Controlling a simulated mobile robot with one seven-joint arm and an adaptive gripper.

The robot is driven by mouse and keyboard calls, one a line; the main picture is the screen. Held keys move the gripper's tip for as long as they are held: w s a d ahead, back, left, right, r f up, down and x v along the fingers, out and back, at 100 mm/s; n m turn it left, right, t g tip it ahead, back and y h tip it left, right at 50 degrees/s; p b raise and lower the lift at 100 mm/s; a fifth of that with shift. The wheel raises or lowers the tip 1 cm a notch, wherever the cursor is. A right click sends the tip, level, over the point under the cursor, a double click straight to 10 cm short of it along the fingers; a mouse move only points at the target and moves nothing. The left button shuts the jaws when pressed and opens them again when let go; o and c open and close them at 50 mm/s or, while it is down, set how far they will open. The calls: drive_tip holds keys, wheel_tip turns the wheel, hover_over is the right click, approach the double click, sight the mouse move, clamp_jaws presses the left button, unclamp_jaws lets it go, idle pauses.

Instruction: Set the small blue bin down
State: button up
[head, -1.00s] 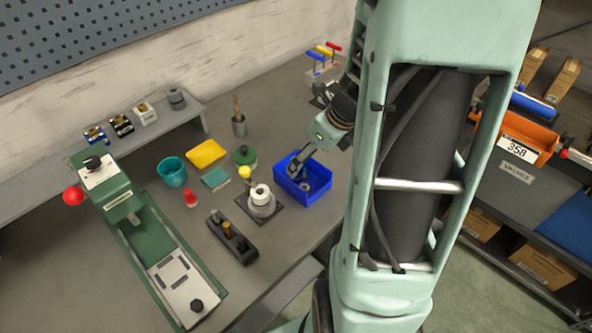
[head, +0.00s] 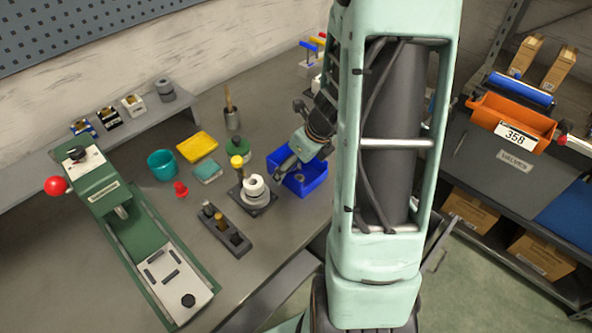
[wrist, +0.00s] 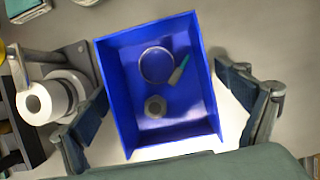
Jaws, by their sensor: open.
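The small blue bin (head: 313,180) stands on the grey workbench, partly hidden by my gripper in the head view. In the wrist view the bin (wrist: 206,110) is seen from above, holding a clear ring, a thin teal-and-grey piece and a dark grey nut. My gripper (wrist: 170,112) is open, with one finger beyond the bin's left wall and the other beyond its right wall. Bench shows between the right finger and the wall. In the head view my gripper (head: 284,168) is at the bin's left side; its height over the bench is hard to judge.
A square-based stand with white rings (head: 254,190) is close left of the bin, near the left finger in the wrist view. A dark block with pegs (head: 224,229) lies nearer the front edge. A yellow tray (head: 197,147) and teal cup (head: 162,165) are farther left.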

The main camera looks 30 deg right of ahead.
drive_tip(key=shift+c, duration=0.5)
drive_tip(key=c, duration=1.3)
drive_tip(key=shift+r, duration=0.1)
